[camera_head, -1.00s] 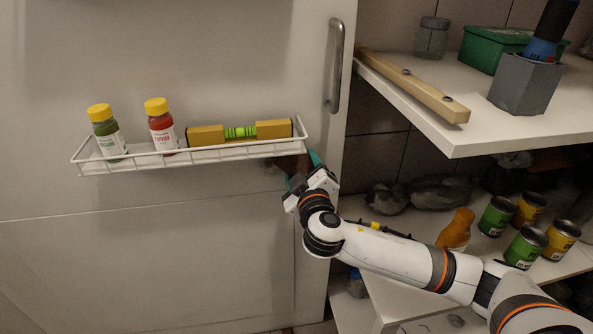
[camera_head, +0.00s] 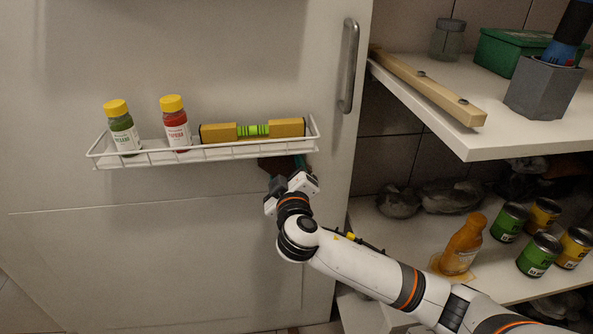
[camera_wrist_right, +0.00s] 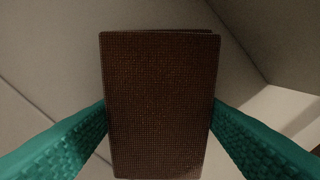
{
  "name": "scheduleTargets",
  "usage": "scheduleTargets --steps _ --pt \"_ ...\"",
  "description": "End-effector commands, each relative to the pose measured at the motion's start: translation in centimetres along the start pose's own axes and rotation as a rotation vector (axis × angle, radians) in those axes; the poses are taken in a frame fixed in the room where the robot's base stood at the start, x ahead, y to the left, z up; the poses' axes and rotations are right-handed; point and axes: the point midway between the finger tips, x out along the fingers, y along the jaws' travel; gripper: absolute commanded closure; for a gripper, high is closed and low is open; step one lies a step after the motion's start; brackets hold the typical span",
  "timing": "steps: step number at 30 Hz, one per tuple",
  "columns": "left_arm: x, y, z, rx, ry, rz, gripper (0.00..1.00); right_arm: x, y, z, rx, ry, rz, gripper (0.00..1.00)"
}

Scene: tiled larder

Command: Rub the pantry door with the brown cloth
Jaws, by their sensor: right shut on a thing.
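The pantry door (camera_head: 150,255) is a large pale panel filling the left of the head view, with a metal handle (camera_head: 348,65) near its right edge. My right gripper (camera_head: 286,168) is at the door, just under the right end of the wire rack. It is shut on the brown cloth (camera_head: 268,163), which is mostly hidden there by the gripper and rack. In the right wrist view the cloth (camera_wrist_right: 160,105) is a flat, woven brown rectangle between the two teal fingers. I cannot tell whether it touches the door. My left gripper is out of view.
The white wire rack (camera_head: 215,153) on the door holds two yellow-capped jars (camera_head: 175,122) and a yellow spirit level (camera_head: 253,130). To the right, an upper shelf (camera_head: 500,135) holds a wooden bar, a grey holder and a green box. Several cans and an orange bottle (camera_head: 461,245) stand below.

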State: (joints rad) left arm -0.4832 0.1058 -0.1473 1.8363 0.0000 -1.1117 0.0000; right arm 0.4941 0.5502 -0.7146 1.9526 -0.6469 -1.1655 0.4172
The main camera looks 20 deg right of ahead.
Motion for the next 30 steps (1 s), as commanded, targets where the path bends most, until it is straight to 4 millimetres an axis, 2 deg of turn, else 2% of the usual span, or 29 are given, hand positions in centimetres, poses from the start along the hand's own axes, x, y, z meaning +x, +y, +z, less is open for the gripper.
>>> scheduleTargets --steps 9,21,30 --pt "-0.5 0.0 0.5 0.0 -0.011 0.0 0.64 0.1 0.9 1.0 0.0 -0.001 -0.001 0.55" --pt "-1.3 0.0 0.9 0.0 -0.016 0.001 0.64 0.0 3.1 3.2 0.001 0.0 -0.001 0.55" --pt "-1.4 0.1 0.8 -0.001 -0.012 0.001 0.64 0.0 3.2 3.3 -0.001 -0.001 -0.002 0.55"
